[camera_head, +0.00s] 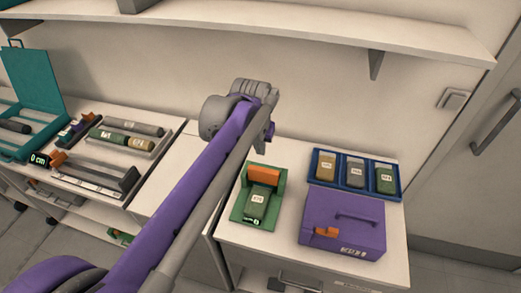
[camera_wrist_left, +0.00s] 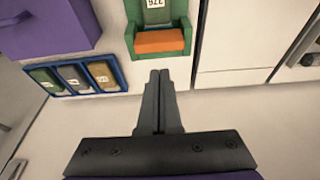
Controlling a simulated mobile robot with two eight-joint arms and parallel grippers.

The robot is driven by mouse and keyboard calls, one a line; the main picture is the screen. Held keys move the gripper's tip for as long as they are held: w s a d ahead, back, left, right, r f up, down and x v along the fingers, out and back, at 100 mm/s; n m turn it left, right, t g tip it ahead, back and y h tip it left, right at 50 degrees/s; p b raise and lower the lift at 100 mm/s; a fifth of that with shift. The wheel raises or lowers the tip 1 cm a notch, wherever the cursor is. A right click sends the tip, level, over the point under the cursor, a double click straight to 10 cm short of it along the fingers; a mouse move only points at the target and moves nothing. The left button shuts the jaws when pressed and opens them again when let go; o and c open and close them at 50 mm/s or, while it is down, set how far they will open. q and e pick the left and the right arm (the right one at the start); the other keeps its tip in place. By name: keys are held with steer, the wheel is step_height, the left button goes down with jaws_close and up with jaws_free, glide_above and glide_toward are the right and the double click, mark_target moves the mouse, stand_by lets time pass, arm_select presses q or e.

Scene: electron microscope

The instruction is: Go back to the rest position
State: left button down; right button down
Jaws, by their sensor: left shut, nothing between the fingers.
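My left arm (camera_head: 195,185) reaches up from the lower left in the head view, and its wrist is raised in front of the back wall above the counter. My left gripper (camera_wrist_left: 160,76) shows in the left wrist view with its two dark fingers together and nothing between them. In that view the fingertips point towards the green holder (camera_wrist_left: 185,52) with the orange block, apart from it as far as I can tell. In the head view the fingers are mostly hidden behind the wrist. My right gripper is in neither view.
The right counter (camera_head: 285,250) bears the green holder (camera_head: 240,213), a blue tray (camera_head: 314,178) with three labelled blocks and a purple box (camera_head: 345,222). A teal case (camera_head: 30,85) and trays stand on the left counter. A wall shelf (camera_head: 300,32) runs above my wrist.

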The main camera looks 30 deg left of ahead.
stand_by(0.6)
arm_select(q)
steer(key=s+d+f+m+t, duration=0.1)
steer(key=s+d+f, duration=0.3)
steer(key=s, duration=0.5)
steer(key=s+d+f+m+t, duration=0.1)
steer(key=s+d+f, duration=0.4)
steer(key=s+f, duration=0.3)
steer(key=shift+s+d+f+m+h, duration=0.2)
steer(key=shift+s+m+h, duration=0.15)
steer(key=shift+s, duration=0.75)
